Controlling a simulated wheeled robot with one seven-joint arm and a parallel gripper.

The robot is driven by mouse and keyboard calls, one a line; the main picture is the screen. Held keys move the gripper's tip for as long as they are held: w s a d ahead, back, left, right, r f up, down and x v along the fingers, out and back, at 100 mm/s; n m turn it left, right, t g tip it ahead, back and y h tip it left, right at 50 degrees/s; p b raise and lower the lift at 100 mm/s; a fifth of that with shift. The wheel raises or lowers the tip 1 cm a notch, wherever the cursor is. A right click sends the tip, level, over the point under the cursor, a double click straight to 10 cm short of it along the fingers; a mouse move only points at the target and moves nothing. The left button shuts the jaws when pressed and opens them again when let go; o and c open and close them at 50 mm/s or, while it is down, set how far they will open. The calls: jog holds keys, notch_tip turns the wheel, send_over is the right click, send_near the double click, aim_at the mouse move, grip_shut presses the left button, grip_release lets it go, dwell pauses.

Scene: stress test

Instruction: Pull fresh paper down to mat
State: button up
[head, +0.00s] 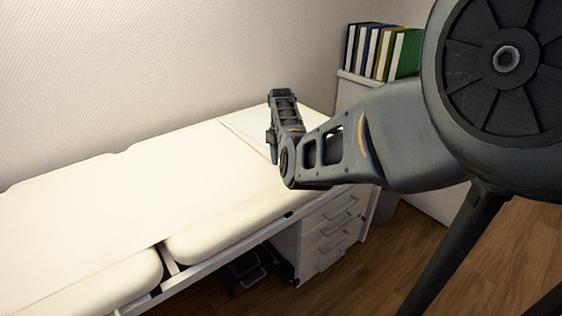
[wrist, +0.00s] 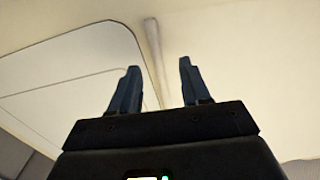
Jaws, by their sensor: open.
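A padded couch (head: 215,235) runs along the wall in the head view, with a pale cover or paper (head: 100,200) lying flat over its top. A thin pale rectangular sheet or mat (head: 243,126) lies at the couch's far end, partly hidden by my arm. My gripper (wrist: 159,63) is open, its two dark fingers apart with nothing held between them. In the wrist view, a pale panel with a rounded corner (wrist: 75,75) fills the left, and a narrow raised strip (wrist: 154,50) shows behind the fingers. I cannot tell paper from mat with certainty.
A white drawer unit (head: 330,235) stands under the couch's far end. Several binders (head: 382,50) stand on a white cabinet (head: 350,92) behind my arm. A textured wall (head: 150,70) borders the couch. Wooden floor (head: 390,260) is clear in front.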

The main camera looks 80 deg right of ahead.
jog(key=shift+r, duration=2.3)
